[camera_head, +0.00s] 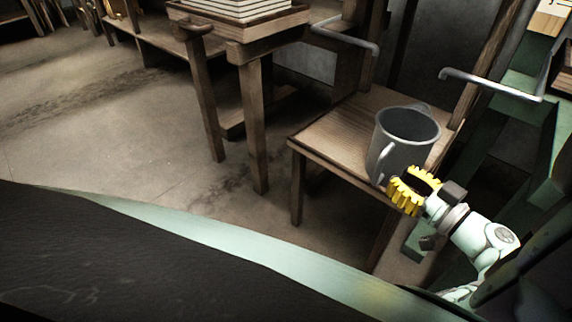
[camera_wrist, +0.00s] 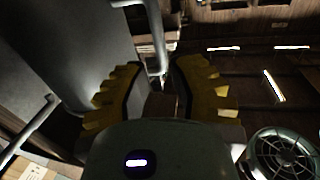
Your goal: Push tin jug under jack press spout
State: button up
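The grey tin jug (camera_head: 400,138) stands upright on a wooden bench (camera_head: 340,132), near its front right edge. Its mouth faces up, and its handle is on the side toward me. My gripper (camera_head: 412,185), with yellow ribbed fingers, is at the jug's lower near side, close to the handle. In the wrist view, my gripper (camera_wrist: 158,80) has its fingers apart. A large grey surface, likely the jug (camera_wrist: 65,50), fills the left, and a bent grey bar, likely the handle (camera_wrist: 155,35), reaches toward the gap. I cannot tell whether they touch. The press spout is not clearly identifiable.
Bent grey bars (camera_head: 345,38) (camera_head: 490,85) stick out above the bench on both sides. Green framework (camera_head: 515,130) stands at the right. A wooden table (camera_head: 245,48) with stacked white slabs stands left of the bench. Open floor (camera_head: 110,140) lies further left.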

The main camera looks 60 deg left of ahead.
aim_at(382, 167)
jog(key=a, duration=0.4)
jog(key=a+b, duration=0.1)
jog(key=a, duration=0.2)
jog(key=shift+s+a, duration=0.2)
jog(key=shift+a, duration=0.15)
jog(key=shift+o, duration=0.2)
grip_shut()
jog(key=shift+c, duration=1.7)
grip_release()
jog(key=o, duration=0.3)
jog(key=shift+d, duration=0.1)
jog(key=d+p, duration=0.3)
jog(key=d, duration=1.2)
jog(key=shift+w+d, duration=0.35)
